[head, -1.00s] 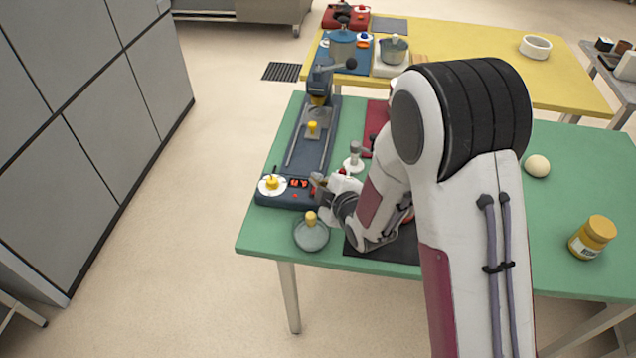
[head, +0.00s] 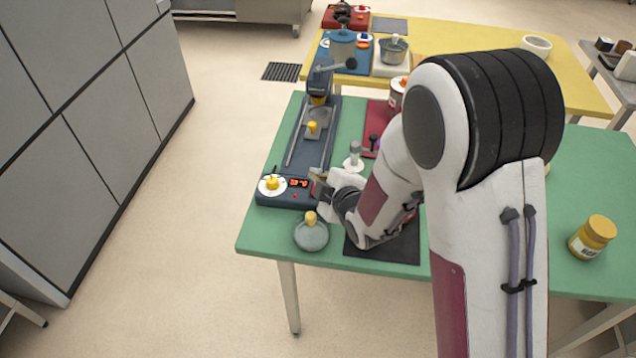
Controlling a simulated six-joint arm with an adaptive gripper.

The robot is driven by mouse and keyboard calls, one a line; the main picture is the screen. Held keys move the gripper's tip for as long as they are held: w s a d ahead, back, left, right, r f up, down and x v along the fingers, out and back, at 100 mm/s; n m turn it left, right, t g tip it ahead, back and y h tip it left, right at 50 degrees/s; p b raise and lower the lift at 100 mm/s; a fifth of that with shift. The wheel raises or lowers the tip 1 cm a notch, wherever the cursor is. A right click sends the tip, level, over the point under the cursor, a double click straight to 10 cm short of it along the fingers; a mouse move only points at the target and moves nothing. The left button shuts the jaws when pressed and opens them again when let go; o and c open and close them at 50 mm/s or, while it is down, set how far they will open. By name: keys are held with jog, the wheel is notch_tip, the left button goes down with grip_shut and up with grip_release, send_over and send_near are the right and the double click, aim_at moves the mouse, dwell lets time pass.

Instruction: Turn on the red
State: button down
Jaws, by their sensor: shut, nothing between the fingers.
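A dark blue device (head: 312,143) with a long track stands on the left of the green table. Its front panel has a white dial with a yellow knob (head: 272,183), a lit red display (head: 298,183) and a small red button (head: 295,196). My gripper (head: 317,189) is shut and empty at the right end of this panel, just right of the display. I cannot tell whether it touches the panel. A red base (head: 376,122) lies behind my arm, which partly hides it. A red appliance (head: 345,18) stands at the far end of the yellow table.
A grey dish with a yellow knob (head: 311,234) sits close in front of the panel. A white-based stand (head: 354,163) is just behind my gripper. A black mat (head: 383,247) lies under my wrist. A yellow-lidded jar (head: 592,236) stands right.

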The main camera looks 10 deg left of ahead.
jog(key=shift+s+r, duration=0.2)
jog(key=shift+r, duration=0.35)
jog(key=shift+s+r, duration=0.2)
jog(key=shift+r, duration=0.3)
jog(key=s+d+r+m+g+h, duration=0.1)
jog(key=s+d+r+m+h, duration=0.1)
jog(key=s+d+r+m, duration=0.3)
jog(key=s+d+r+m+h, duration=0.1)
jog(key=d+r, duration=0.2)
jog(key=d, duration=0.4)
jog(key=s+d+r+m+g+h, duration=0.1)
jog(key=s+d+r+m+h, duration=0.1)
jog(key=d+r+m, duration=0.4)
jog(key=s+d+r+m+g, duration=0.1)
jog(key=s+d+m, duration=0.2)
jog(key=s, duration=0.8)
jog(key=s+d+r+m+g+h, duration=0.1)
jog(key=s+d+m+g, duration=0.1)
jog(key=s+d, duration=0.4)
jog(key=s+m, duration=0.1)
jog(key=s, duration=0.4)
jog(key=shift+s+d+m+h, duration=0.3)
jog(key=shift+d, duration=0.1)
